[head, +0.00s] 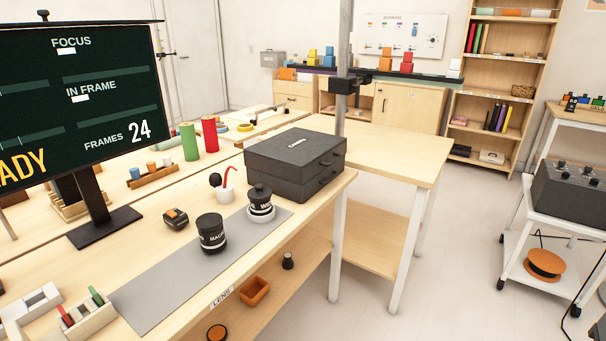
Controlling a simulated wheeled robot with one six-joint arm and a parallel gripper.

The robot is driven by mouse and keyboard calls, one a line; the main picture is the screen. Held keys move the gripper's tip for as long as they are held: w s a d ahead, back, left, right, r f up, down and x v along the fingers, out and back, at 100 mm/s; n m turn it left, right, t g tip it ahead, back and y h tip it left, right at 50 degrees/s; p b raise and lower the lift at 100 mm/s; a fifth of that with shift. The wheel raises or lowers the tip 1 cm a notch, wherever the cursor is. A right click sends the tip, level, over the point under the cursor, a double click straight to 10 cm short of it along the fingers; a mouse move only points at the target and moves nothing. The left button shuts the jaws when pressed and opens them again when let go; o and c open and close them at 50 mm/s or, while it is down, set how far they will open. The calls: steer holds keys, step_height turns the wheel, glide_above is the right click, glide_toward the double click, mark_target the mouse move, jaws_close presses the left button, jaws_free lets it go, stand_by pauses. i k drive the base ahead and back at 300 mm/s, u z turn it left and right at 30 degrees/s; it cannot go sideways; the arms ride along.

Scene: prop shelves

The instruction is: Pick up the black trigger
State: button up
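A small dark block with an orange top (175,218) sits on the wooden workbench, at the left edge of the grey mat. It may be the black trigger, but I cannot tell for sure. A small black knob-like piece (288,261) stands on the shelf under the bench. My gripper is not in view.
On the grey mat (165,290) stand a black lens (212,233) and a black piece in a white ring (260,203).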

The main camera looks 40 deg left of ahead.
mark_target(181, 221)
steer(key=i, duration=2.1)
steer(key=u, duration=4.15)
steer(key=i, duration=1.65)
